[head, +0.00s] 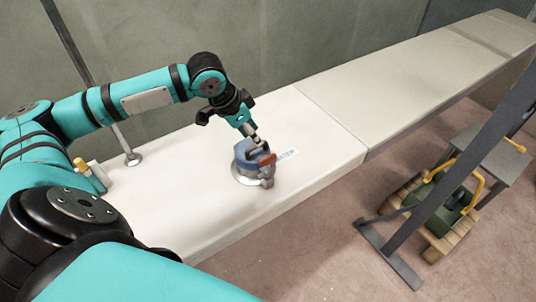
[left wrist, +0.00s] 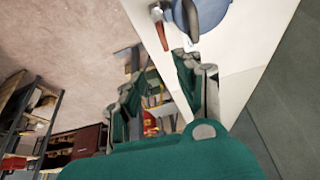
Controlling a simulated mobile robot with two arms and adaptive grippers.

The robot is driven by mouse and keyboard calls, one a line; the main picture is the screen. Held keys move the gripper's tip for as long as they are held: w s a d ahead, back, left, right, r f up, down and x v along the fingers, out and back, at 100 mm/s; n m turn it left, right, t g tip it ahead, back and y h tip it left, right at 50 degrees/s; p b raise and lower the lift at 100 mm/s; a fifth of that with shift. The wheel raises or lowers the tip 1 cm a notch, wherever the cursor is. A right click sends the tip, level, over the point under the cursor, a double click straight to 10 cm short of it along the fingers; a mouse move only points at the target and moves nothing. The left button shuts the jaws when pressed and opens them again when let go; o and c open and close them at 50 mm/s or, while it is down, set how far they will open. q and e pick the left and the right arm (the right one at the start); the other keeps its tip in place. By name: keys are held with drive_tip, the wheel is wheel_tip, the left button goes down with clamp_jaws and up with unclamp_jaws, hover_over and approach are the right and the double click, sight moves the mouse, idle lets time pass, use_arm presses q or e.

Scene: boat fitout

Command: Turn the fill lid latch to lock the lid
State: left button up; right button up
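The fill lid (head: 246,153) is a round blue-grey cap on a pale ring on the white bench top; it also shows at the top edge of the left wrist view (left wrist: 207,12). Its orange-red latch (head: 266,160) lies at the lid's right side in the head view and shows beside the lid in the left wrist view (left wrist: 156,13). My left gripper (head: 250,131) is just above the lid in the head view; whether it touches is unclear. In the left wrist view its fingers (left wrist: 160,90) are apart with nothing between them. My right gripper is not in view.
A "WATER" label (head: 287,154) is beside the lid. The white bench (head: 330,120) runs to the far right, mostly clear. A metal post (head: 126,150) stands at its left.

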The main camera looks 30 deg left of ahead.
sight(267, 157)
use_arm(q)
drive_tip(key=x, duration=0.9)
drive_tip(key=a+p+x, duration=0.1)
drive_tip(key=x, duration=0.4)
drive_tip(key=shift+f, duration=0.35)
drive_tip(key=shift+s, duration=0.1)
clamp_jaws()
